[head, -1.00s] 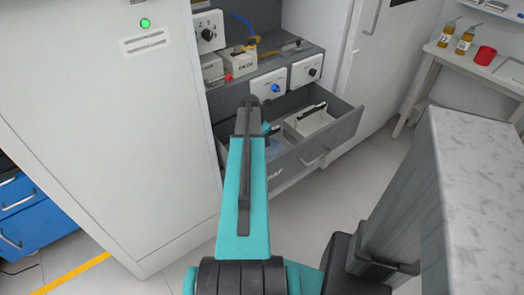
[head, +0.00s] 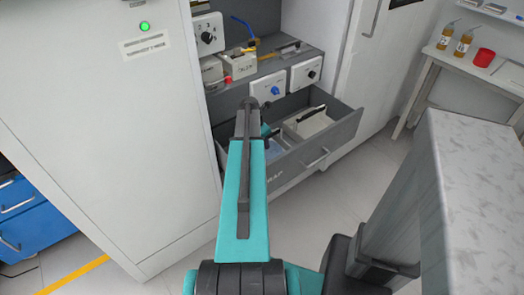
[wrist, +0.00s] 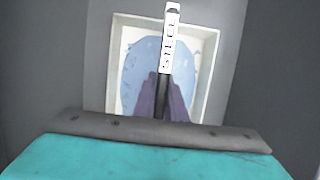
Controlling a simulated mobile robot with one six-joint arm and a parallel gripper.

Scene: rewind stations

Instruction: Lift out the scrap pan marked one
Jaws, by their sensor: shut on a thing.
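In the wrist view a pale square scrap pan (wrist: 205,75) with blue contents lies under my gripper (wrist: 162,82). A dark handle bar with a white lettered label (wrist: 170,40) runs across the pan, and my gripper is shut on the handle. The lettering is not clear enough to read for sure, and I see no number one. In the head view this pan (head: 277,150) sits in the open grey drawer (head: 322,145), partly hidden by my arm. I cannot tell whether it is raised off the drawer floor.
A second pale pan (head: 312,120) with a black handle sits to the right in the same drawer. A tall grey cabinet (head: 110,130) stands close at left.

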